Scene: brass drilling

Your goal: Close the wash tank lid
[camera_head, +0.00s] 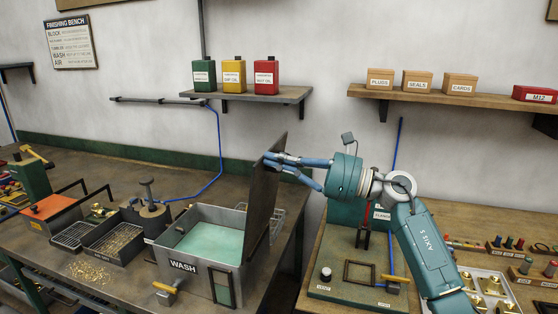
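The wash tank (178,237) is a grey metal box labelled WASH, with pale green liquid inside, on the left bench. Its dark lid (262,205) stands upright, open, along the tank's right side. My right gripper (268,161) comes in from the right, with its blue fingers at the upper part of the lid. The fingertips are close to the lid's top edge; I cannot tell whether they touch it or grip it. My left gripper is not in view.
A small tool with a yellow handle (165,288) is at the tank's front. Wire and metal trays (117,262) stand left of the tank. A green machine with a fixture plate (330,291) is on the right bench. A shelf (290,95) with three cans hangs above.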

